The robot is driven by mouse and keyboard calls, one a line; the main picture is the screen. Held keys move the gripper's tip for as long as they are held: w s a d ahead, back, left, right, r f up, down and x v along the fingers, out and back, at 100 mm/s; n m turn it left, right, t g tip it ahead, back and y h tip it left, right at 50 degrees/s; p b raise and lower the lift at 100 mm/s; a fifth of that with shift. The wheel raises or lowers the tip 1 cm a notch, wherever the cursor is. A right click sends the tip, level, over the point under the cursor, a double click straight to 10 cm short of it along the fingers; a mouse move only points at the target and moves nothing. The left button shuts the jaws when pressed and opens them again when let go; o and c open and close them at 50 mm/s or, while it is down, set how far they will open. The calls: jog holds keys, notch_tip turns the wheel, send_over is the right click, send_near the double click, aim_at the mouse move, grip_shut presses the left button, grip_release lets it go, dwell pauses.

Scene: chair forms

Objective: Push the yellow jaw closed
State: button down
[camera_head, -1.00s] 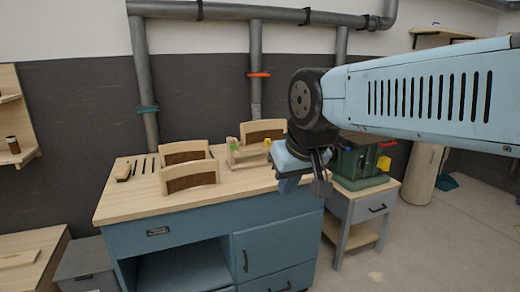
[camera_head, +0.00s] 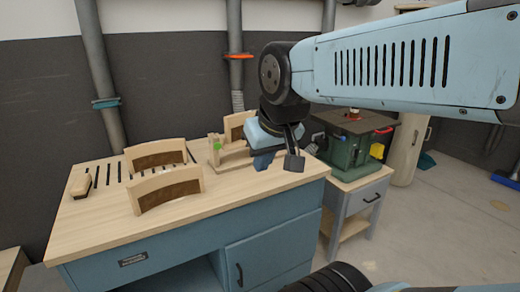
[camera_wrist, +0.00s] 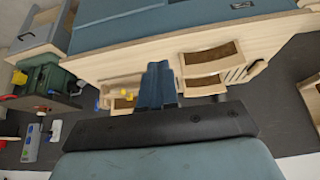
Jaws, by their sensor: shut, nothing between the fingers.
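A wooden clamp-like form (camera_head: 232,160) stands at the back right of the workbench, with a green piece (camera_head: 217,147) on its left end. Its right end is hidden behind my gripper in the head view. In the wrist view, a small yellow piece (camera_wrist: 127,94), which looks like the yellow jaw, shows on the wooden form (camera_wrist: 110,90) just left of my fingers. How far it is from closed cannot be told. My gripper (camera_head: 263,161) is shut and empty, above the bench's right part. Its fingers (camera_wrist: 157,86) point towards the bench; contact with the jaw is not visible.
Curved wooden chair backs (camera_head: 165,190) stand on the workbench (camera_head: 110,225), left of the form, near slots and a wooden block (camera_head: 81,186). A green machine (camera_head: 350,145) with a yellow part sits on a side cabinet (camera_head: 355,200) to the right. The bench's front left is clear.

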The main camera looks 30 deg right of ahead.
jog(key=w+f+m+g+y, duration=0.3)
jog(key=w+f+m+y, duration=0.9)
jog(key=m, duration=0.1)
jog(key=w+d+f+m+t+h, duration=0.2)
jog(key=w+d+f+m+t, duration=0.1)
jog(key=d+m+t, duration=0.5)
jog(key=w+d+f+m+t+h, duration=0.3)
jog(key=d+m, duration=0.3)
jog(key=d, duration=0.3)
jog(key=w+d+f+m+t+h, duration=0.25)
jog(key=d+m+t, duration=0.35)
jog(key=d, duration=0.3)
jog(key=x, duration=1.4)
jog(key=shift+a+r, duration=0.15)
